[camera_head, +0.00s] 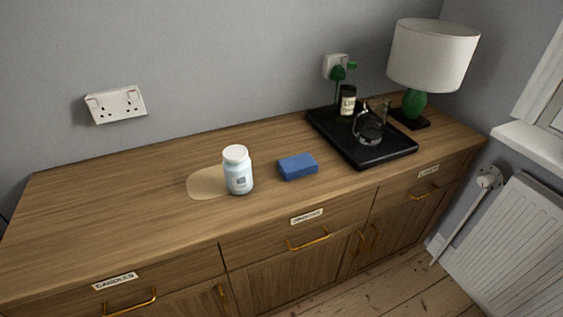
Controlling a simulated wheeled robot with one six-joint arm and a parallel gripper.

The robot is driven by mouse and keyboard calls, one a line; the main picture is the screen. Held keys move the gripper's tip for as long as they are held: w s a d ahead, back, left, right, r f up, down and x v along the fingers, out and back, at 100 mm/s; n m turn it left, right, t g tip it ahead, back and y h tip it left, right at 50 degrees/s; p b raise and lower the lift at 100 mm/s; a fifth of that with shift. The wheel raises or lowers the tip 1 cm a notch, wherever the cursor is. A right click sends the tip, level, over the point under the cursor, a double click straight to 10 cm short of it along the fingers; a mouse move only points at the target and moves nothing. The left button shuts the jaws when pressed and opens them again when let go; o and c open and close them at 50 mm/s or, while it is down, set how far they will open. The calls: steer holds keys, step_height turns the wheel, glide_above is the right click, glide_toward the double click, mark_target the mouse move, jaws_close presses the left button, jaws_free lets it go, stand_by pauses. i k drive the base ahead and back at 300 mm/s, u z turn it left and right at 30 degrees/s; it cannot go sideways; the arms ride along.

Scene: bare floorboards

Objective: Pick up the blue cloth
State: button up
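A blue block-like item (298,166), which looks like a folded cloth or a sponge, lies flat on the wooden sideboard top (110,215), near its front edge and right of centre. Its whole top and front side show, and nothing covers it. My gripper is not in view.
A white-capped bottle (238,171) stands left of the blue item, with a pale spill patch (205,184) beside it. A black tray (385,154) to the right holds a dark jar (347,101) and a glass vessel (368,129). A lamp (431,56) stands behind. The left top is clear.

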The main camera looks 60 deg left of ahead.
mark_target(293, 167)
steer(key=u, duration=0.95)
steer(key=i, duration=0.9)
steer(key=u, duration=0.9)
